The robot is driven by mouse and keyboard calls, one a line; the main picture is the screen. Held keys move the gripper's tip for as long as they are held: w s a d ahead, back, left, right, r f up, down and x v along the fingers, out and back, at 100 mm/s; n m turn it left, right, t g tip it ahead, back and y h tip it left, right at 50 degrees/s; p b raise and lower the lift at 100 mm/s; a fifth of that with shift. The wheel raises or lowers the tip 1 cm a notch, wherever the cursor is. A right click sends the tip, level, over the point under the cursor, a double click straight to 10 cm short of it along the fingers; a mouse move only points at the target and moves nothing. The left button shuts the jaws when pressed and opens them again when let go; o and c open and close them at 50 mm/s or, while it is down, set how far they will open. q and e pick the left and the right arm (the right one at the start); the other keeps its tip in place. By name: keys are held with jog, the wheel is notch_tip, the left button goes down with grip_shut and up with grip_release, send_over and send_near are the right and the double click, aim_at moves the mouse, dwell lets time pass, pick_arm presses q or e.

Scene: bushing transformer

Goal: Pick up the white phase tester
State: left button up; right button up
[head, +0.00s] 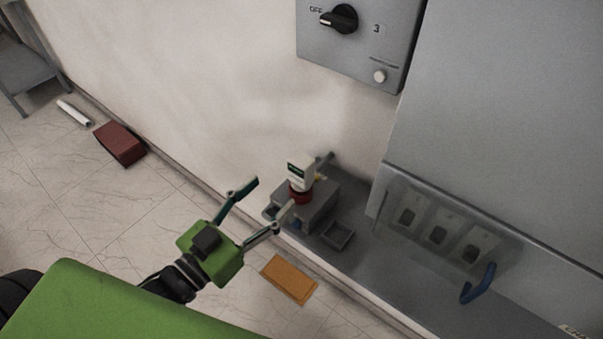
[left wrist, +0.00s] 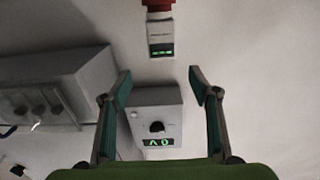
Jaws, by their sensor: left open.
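The white phase tester (head: 299,176) has a dark green display and a red lower part. In the head view it stands upright on a grey block on the shelf by the wall. In the left wrist view the tester (left wrist: 161,38) appears upside down at the top, beyond the fingertips. My left gripper (head: 268,201) is open and empty, just left of the tester, with its fingers pointing toward it. In the left wrist view my left gripper (left wrist: 160,82) has its green-padded fingers wide apart with nothing between them. My right gripper is not in view.
A grey box with a black rotary switch (head: 343,18) hangs on the wall above. A grey cabinet (head: 500,110) with a clear-covered panel and blue handle (head: 478,284) stands right. A small tray (head: 339,234) sits beside the grey block (head: 318,205). An orange board (head: 289,279) lies below.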

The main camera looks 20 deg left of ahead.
aim_at(296, 166)
pick_arm(q)
jog(key=p+x, duration=0.1)
jog(key=x, duration=0.5)
jog(key=shift+w+d+p, duration=0.1)
jog(key=shift+w+p, duration=0.2)
jog(key=shift+w, duration=0.05)
jog(key=p+x, duration=0.1)
jog(key=x, duration=0.1)
jog(key=p+x, duration=0.1)
jog(key=x, duration=0.1)
jog(key=shift+w+r, duration=0.1)
jog(key=shift+w, duration=0.55)
grip_shut()
